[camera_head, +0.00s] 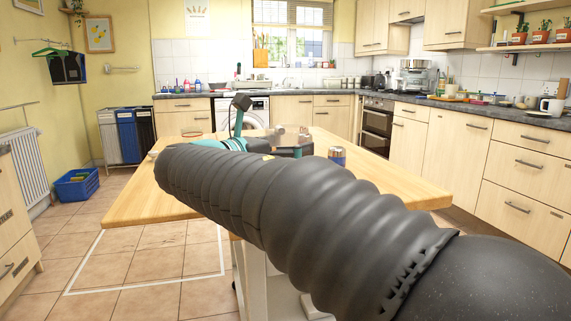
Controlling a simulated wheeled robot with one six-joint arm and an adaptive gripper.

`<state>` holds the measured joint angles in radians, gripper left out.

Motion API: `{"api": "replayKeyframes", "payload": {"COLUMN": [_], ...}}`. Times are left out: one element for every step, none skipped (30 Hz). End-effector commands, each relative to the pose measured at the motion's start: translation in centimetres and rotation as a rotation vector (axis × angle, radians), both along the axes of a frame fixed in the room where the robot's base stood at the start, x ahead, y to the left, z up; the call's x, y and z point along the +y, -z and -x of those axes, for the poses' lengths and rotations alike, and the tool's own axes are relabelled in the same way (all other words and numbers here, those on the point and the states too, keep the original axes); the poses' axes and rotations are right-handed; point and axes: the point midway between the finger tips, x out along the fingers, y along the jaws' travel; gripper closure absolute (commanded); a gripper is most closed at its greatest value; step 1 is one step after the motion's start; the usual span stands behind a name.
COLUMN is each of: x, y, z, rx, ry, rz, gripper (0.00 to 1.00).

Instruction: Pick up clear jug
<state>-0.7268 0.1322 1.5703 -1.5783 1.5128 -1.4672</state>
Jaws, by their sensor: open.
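My arm reaches from the lower right over the wooden table. My gripper (296,148) is at its far end, small and mostly hidden behind the arm, open. A small see-through shape (289,131) shows just behind and above the gripper. It may be the clear jug, but it is too small and covered to be sure. I cannot tell whether the gripper touches it.
The wooden table (384,182) fills the middle. A can (338,156) stands on it right of my gripper, and a red ring-shaped thing (192,134) lies at the back left. Counters line the far and right walls. A blue crate (77,186) sits on the floor at left.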

Motion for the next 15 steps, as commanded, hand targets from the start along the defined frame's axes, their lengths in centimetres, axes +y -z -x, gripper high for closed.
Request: {"api": "replayKeyframes", "payload": {"x": [-0.13,-0.15,-0.15,-0.14,-0.13,-0.13,-0.12,-0.12,-0.11,-0.11,-0.11,-0.11,-0.11,-0.11,-0.11], "y": [0.01,0.01,0.00,0.00,0.00,0.00,0.01,0.01,0.01,0.00,0.00,0.01,0.01,0.01,0.01], "z": [-0.13,-0.16,-0.18,-0.17,-0.16,-0.16,-0.15,-0.15,-0.14,-0.14,-0.14,-0.14,-0.14,-0.13,-0.13], "rx": [0.000,0.000,0.000,0.000,0.000,0.000,0.000,0.000,0.000,0.000,0.000,0.000,0.000,0.000,0.000], "ry": [0.000,0.000,-0.001,-0.001,-0.001,-0.001,-0.001,-0.001,-0.001,-0.001,-0.001,-0.001,-0.001,-0.001,-0.001], "rz": [0.000,0.000,0.000,0.000,0.000,0.000,0.000,0.000,0.000,0.000,0.000,0.000,0.000,0.000,0.000], "gripper": [0.00,0.00,0.00,0.00,0.00,0.00,0.00,0.05,0.15,0.22,0.30,0.40,0.47,0.55,0.65]}}
